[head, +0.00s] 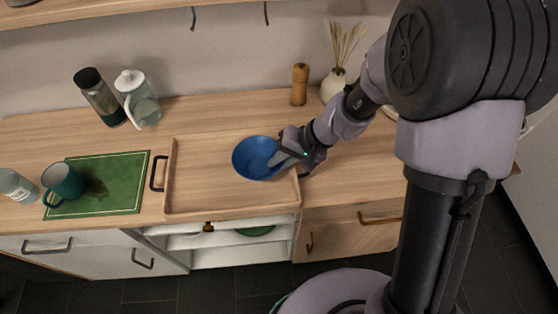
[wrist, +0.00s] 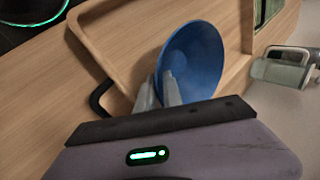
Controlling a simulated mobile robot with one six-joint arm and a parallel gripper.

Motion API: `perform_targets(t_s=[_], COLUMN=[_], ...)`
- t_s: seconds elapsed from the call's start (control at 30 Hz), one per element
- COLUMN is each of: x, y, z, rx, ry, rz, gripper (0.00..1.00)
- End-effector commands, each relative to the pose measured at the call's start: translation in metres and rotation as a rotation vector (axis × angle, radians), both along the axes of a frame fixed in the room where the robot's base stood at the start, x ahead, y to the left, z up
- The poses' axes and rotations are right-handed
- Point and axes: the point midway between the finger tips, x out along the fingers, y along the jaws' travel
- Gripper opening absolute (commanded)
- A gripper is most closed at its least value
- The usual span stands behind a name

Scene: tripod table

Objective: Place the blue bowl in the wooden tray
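The blue bowl (head: 256,155) is over the right part of the wooden tray (head: 203,209) in the head view. My gripper (head: 283,158) reaches in from the right, with its fingers at the bowl's right rim. In the wrist view, the fingers (wrist: 157,95) are close together at the near side of the bowl (wrist: 197,62), and the rim appears pinched between them. The bowl looks tilted there. The tray (wrist: 92,45) shows behind it. I cannot tell whether the bowl's underside touches the tray floor.
A green mat (head: 120,190) with a teal mug (head: 66,180) lies left of the tray. A dark-lidded bottle (head: 98,97) and a glass jug (head: 138,98) stand at the back left. A wooden mill (head: 299,85) and a vase (head: 334,86) stand at the back right. The tray's left part is empty.

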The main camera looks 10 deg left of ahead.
Motion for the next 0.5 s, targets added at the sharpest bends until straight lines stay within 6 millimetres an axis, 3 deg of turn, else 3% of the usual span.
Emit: perform_targets(t_s=[0.07,0.37,0.5], x=[0.000,0.000,0.000], y=[0.000,0.000,-0.010], z=[0.001,0.002,0.024], rx=[0.000,0.000,0.001], ry=[0.000,0.000,-0.002], rz=[0.000,0.000,-0.002], gripper=[0.27,0.27,0.27])
